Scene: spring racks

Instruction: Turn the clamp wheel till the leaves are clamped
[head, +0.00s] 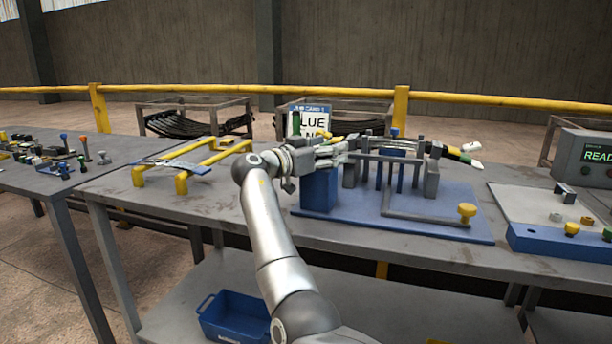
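One arm comes up from the bottom middle, and I take it as my left. Its gripper (330,154) points right, over the left end of the blue clamping fixture (345,221). Its fingers blend into the parts behind, so I cannot tell whether they are open or touching anything. The leaves (405,143) lie level across the top of the fixture, with black, yellow, green and white ends jutting right. I cannot make out the clamp wheel clearly; the gripper covers part of the fixture. A yellow knob (467,210) ends a grey bar at the front right. My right gripper is not in view.
A yellow stand (181,183) with a flat strip is on the left. A sign (309,122) stands behind the fixture. A control box (588,155) and a panel with buttons are at right. A blue bin (235,316) sits on the lower shelf. A yellow rail runs behind.

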